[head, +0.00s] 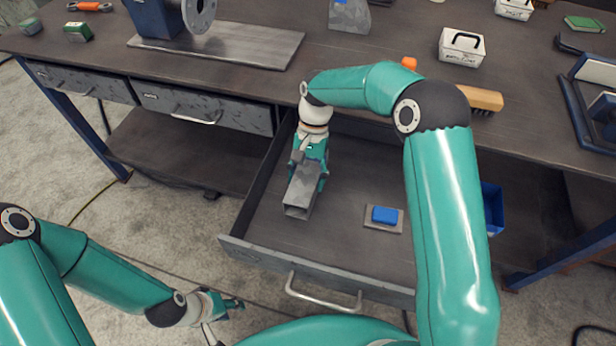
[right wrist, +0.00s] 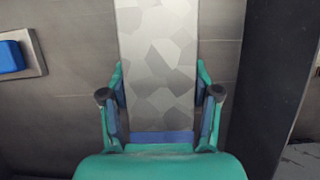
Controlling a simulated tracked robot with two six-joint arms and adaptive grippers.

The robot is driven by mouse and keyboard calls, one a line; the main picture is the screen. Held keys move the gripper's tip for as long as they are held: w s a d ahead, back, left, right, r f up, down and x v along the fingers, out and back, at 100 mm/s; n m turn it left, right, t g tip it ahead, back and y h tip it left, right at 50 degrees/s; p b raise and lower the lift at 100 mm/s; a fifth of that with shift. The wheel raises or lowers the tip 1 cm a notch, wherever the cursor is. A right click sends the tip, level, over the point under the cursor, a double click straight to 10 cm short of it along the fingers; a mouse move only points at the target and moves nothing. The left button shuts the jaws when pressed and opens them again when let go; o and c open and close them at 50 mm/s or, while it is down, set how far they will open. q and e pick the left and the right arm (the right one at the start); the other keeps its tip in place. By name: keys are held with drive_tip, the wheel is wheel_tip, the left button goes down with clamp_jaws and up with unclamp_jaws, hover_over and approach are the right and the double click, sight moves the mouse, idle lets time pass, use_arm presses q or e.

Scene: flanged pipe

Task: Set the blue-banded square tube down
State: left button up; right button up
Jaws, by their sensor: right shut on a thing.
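The square tube (head: 301,193) is grey mottled metal with an open square end, seen in the head view over the left part of the open drawer (head: 350,215). My right gripper (head: 308,170) is shut on the tube. The right wrist view shows the tube (right wrist: 158,65) between the two fingers of that gripper (right wrist: 160,100), with its blue band (right wrist: 163,137) near the palm. I cannot tell whether the tube touches the drawer floor. My left gripper (head: 222,308) is low at the lower left, away from the drawer; its finger opening is unclear.
A grey plate with a blue block (head: 384,215) lies in the drawer, right of the tube; the floor between them is bare. A blue bin (head: 492,208) is right of the drawer. The bench top (head: 300,85) above holds a flanged pipe (head: 198,12), a white box (head: 463,47) and a brush (head: 482,98).

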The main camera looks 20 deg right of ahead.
drive_tip(key=shift+f, duration=0.2)
drive_tip(key=o, duration=1.6)
drive_tip(key=shift+o, duration=0.2)
drive_tip(key=p+v, duration=0.1)
drive_tip(key=v, duration=1.1)
drive_tip(key=shift+a+r, duration=0.1)
drive_tip(key=shift+r, duration=0.05)
drive_tip(key=shift+s, duration=0.1)
